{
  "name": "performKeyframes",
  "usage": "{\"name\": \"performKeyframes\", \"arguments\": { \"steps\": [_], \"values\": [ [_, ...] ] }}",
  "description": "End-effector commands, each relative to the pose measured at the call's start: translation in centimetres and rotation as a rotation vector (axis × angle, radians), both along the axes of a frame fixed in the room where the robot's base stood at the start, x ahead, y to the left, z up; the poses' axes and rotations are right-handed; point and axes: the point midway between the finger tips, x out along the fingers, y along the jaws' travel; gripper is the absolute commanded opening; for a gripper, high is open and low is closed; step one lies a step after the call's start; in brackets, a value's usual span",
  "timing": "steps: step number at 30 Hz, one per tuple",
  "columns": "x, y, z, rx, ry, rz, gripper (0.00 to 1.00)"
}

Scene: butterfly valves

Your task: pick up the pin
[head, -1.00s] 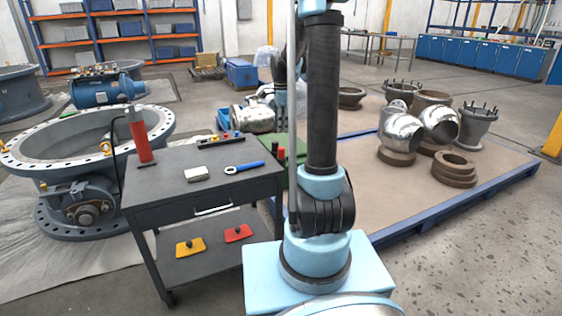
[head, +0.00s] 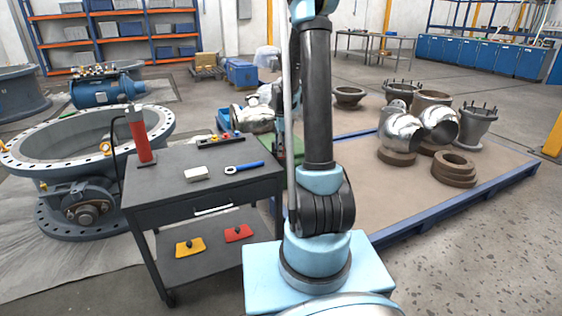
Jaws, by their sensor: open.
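No single thing can be made out for certain as the pin. A dark rack (head: 221,141) with several small coloured tops, among them red, blue and yellow, lies at the back edge of the grey cart's top; these tops are too small to tell apart. My arm stands upright in the middle of the head view, right of the cart. My gripper is not visible; the far part of my arm is mostly hidden behind its own upright link.
The grey cart (head: 166,194) carries a red cylinder (head: 139,136), a white block (head: 195,174) and a blue-handled wrench (head: 244,167). Yellow (head: 190,247) and red (head: 238,233) pieces lie on its lower shelf. A large valve (head: 80,207) stands left. A pallet (head: 385,212) with metal parts is right.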

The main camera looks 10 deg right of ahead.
Motion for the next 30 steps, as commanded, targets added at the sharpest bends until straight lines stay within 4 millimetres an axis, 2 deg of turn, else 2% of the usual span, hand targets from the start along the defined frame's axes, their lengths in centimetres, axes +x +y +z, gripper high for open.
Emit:
{"name": "performKeyframes", "arguments": {
  "steps": [10, 16, 17, 26, 30],
  "values": [
    [-0.04, 0.01, -0.63, 0.0, 0.0, 0.0, 0.51],
    [-0.03, 0.01, -0.62, 0.0, 0.0, 0.0, 0.05],
    [-0.03, 0.01, -0.62, 0.0, 0.0, 0.0, 0.03],
    [-0.03, 0.01, -0.54, 0.0, 0.0, 0.0, 0.03],
    [0.0, 0.01, 0.13, 0.0, 0.0, 0.0, 0.03]
  ]
}}
